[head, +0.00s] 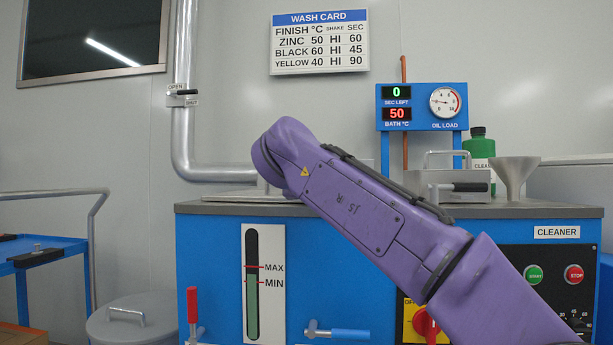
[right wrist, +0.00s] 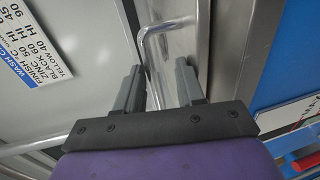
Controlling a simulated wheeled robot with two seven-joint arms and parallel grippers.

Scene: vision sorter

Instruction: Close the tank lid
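A flat metal plate (head: 222,195), which looks like the tank lid, lies on the grey top of the blue wash tank (head: 205,240) in the head view. My right arm crosses in front of it, and its wrist and gripper are hidden there. In the right wrist view my right gripper (right wrist: 160,85) has its two grey fingers apart. A bent metal bar handle (right wrist: 175,24) stands ahead over a shiny metal surface (right wrist: 172,65). Part of the handle lies between the fingers; I cannot tell whether they touch it. My left gripper is in neither view.
On the tank top at right stand a metal box (head: 425,186) with a bar handle, a funnel (head: 515,172) and a green bottle (head: 480,155). A vertical pipe (head: 183,130) bends along the wall at left. The wash card (head: 319,42) hangs behind.

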